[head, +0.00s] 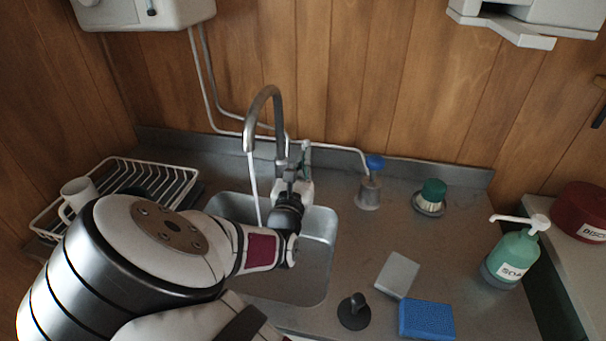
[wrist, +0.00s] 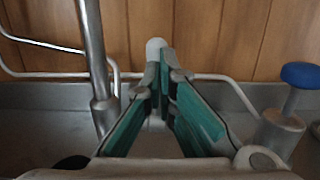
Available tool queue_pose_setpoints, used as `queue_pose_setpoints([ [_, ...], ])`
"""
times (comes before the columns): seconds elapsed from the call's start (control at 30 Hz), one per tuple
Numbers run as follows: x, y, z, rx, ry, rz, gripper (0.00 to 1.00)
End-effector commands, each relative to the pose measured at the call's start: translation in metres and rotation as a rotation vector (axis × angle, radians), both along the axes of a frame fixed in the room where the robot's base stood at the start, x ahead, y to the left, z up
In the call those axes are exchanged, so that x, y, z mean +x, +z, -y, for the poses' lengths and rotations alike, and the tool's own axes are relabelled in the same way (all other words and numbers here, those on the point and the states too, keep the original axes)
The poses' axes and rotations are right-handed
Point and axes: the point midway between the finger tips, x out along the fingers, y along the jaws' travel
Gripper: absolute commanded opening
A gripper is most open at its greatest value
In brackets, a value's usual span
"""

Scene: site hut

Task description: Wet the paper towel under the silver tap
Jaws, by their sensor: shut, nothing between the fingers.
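The silver tap (head: 265,105) arches over the steel sink (head: 318,255), and a thin pale stream of water (head: 254,190) falls from its spout into the basin. My gripper (head: 305,158) is behind the sink, just right of the tap's post. In the wrist view my gripper (wrist: 165,68) has its teal-padded fingers closed together at the tips, with a rounded white end (wrist: 156,46) showing just beyond them. The tap's post (wrist: 97,60) stands to their left. A flat pale grey square (head: 397,274) lies on the counter right of the sink; I cannot tell whether it is the paper towel.
A blue sponge (head: 426,318) and a black plug (head: 354,311) lie near the front. A blue-topped metal item (head: 370,185), a green-topped brush (head: 431,197) and a soap bottle (head: 514,255) stand right. A dish rack (head: 150,172) with a white mug (head: 78,195) is left. A white dispenser (head: 520,22) hangs above.

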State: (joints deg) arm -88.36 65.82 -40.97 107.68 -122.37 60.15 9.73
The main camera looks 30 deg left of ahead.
Motion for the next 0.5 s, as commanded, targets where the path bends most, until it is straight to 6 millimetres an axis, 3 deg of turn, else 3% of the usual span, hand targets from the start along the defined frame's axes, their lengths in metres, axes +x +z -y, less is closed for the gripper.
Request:
queue_pose_setpoints([
  [0.5,0.0056,0.0029,-0.0004,-0.001,-0.003,-0.014,0.00],
])
